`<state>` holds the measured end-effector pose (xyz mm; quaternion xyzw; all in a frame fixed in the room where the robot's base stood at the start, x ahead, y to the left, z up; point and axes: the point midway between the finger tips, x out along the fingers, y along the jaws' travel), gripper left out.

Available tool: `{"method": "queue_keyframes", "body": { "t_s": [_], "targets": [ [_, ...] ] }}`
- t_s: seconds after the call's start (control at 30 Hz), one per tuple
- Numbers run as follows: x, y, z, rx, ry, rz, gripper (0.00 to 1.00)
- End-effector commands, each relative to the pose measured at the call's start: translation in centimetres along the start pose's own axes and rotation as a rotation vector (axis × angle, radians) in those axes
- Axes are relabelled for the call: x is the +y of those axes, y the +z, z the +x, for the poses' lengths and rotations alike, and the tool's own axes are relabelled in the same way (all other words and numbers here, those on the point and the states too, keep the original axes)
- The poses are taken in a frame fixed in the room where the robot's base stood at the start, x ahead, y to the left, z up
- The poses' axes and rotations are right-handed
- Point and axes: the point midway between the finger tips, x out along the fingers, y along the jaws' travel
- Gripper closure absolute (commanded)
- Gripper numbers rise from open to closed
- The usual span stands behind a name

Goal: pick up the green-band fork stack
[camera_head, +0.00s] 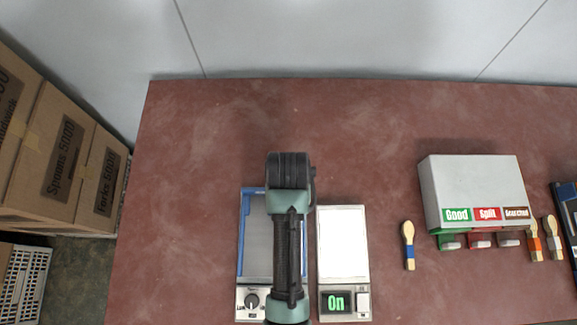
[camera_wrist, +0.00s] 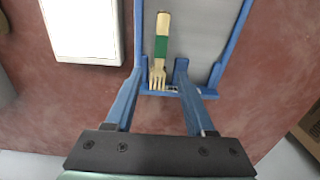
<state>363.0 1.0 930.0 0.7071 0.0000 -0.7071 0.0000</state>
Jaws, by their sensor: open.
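The green-band fork stack (camera_wrist: 161,47) shows in the wrist view as a pale wooden fork with a green band. It lies on a grey surface inside a blue-edged tray (camera_wrist: 230,47), tines toward my gripper. I cannot tell how many forks are stacked. My gripper (camera_wrist: 158,74) is open, one finger on each side of the tine end. Whether the fingers touch the fork is not clear. In the head view my arm covers the fork stack and the gripper; the blue-edged tray (camera_head: 256,240) shows to the left of the arm.
A white-topped device reading "On" (camera_head: 342,240) stands right of the tray. A spoon with a blue band (camera_head: 408,246) lies near a grey box (camera_head: 472,185) labelled Good, Split and Scorched. Cardboard boxes (camera_head: 60,150) stand at left. The red table's back is clear.

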Motion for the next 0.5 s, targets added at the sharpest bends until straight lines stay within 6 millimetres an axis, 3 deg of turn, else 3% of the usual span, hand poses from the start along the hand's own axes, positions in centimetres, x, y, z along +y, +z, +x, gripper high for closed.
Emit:
{"method": "queue_keyframes", "body": {
  "t_s": [0.3,0.5],
  "targets": [
    [0.1,0.3,4.2,-0.003,0.000,-0.001,0.45],
    [0.1,0.3,4.9,0.000,0.000,0.000,0.45]
  ]
}}
